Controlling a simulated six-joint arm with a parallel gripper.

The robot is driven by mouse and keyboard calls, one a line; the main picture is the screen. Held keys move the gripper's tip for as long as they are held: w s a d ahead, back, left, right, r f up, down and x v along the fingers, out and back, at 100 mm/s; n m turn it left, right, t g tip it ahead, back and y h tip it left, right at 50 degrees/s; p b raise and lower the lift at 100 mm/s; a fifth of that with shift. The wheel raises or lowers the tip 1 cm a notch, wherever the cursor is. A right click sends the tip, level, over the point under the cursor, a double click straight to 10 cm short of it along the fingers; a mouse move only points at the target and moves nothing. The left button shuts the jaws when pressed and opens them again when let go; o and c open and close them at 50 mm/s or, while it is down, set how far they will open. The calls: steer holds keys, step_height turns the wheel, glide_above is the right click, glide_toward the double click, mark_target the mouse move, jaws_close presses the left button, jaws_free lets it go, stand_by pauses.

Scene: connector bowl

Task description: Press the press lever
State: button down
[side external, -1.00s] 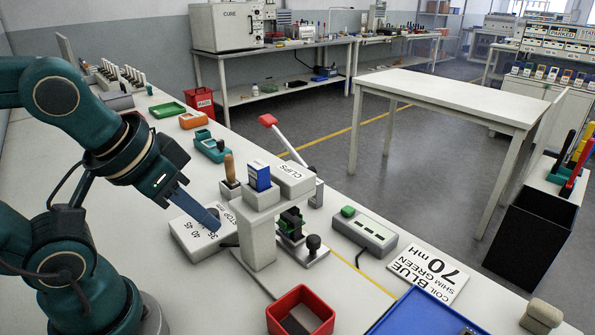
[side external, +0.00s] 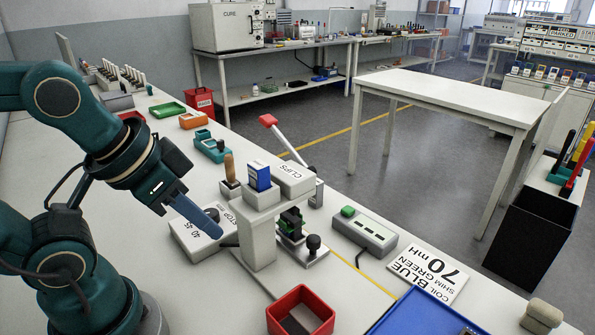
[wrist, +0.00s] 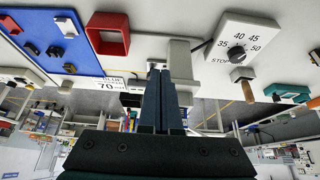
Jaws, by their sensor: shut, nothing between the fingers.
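The press lever (side external: 289,143) is a pale rod with a red handle (side external: 268,120) at its upper end. It slants up to the left from behind the white CLIPS block (side external: 295,179), at the far side of the press. A green and black part (side external: 291,222) sits low in the press. My gripper (side external: 220,234) is shut and empty, pointing down to the right, left of the grey press column (side external: 262,245) and apart from the lever. In the wrist view my shut fingers (wrist: 165,70) overlap the column; I cannot make out the lever there.
A dial box (side external: 190,238) lies beside my fingertips. A blue box (side external: 259,176) and a wooden handle (side external: 229,167) stand near the column top. A red bin (side external: 290,322), a green-button box (side external: 365,232) and a label card (side external: 425,272) lie around the press.

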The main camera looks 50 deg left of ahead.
stand_by(0.3)
steer(key=w+a+r+m+t, duration=0.3)
steer(key=w+r, duration=0.6)
steer(key=r, duration=0.3)
steer(key=w+a+r+n+y, duration=0.1)
steer(key=w+a+r, duration=0.1)
steer(key=a, duration=0.3)
steer(key=w+a+r+y, duration=0.1)
steer(key=w+a+r, duration=0.1)
steer(key=a, duration=0.3)
steer(key=shift+w+a+r+n+t, duration=0.3)
steer(key=shift+w+r+n, duration=0.1)
steer(key=shift+r, duration=0.3)
